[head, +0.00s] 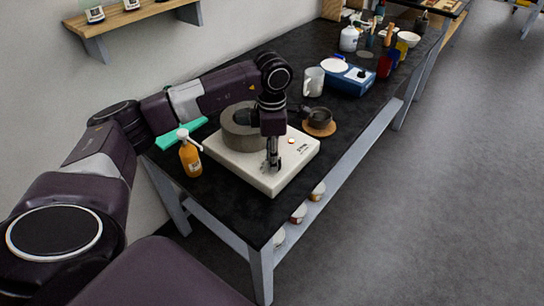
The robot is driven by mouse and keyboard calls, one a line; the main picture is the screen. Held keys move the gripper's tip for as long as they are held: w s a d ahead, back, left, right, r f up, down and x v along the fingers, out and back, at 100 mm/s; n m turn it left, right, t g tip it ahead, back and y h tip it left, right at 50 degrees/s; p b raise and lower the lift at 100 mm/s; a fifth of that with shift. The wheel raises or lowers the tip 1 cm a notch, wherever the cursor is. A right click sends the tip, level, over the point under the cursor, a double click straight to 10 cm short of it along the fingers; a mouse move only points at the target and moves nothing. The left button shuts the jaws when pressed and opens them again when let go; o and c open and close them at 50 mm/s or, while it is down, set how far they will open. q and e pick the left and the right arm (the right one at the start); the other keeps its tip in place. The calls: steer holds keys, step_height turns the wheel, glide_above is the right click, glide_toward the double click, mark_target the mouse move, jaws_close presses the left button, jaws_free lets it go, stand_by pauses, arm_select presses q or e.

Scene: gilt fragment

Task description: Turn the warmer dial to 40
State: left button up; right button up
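The warmer (228,158) is a low white box near the front of the black bench, with small dark print and an orange lit spot on its right part. A thick grey round piece (238,138) sits on its top, partly behind my arm. My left gripper (272,168) points down over the warmer's front right part, its fingertips at or just above the surface. The fingers look close together, but I cannot tell whether they are shut or grip anything. I cannot make out the dial or its setting; the gripper covers that area. My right gripper is out of view.
An orange pump bottle (190,160) and a green strip (180,134) are left of the warmer. A small dark pan (319,117), a white mug (313,82) and a blue device (350,82) stand behind it. Several bottles crowd the far end. A wall shelf (125,16) is at upper left.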

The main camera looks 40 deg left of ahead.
arm_select(q)
step_height(320, 180, up, 12)
stand_by(0.5)
steer(key=shift+s+f, duration=0.1)
stand_by(0.4)
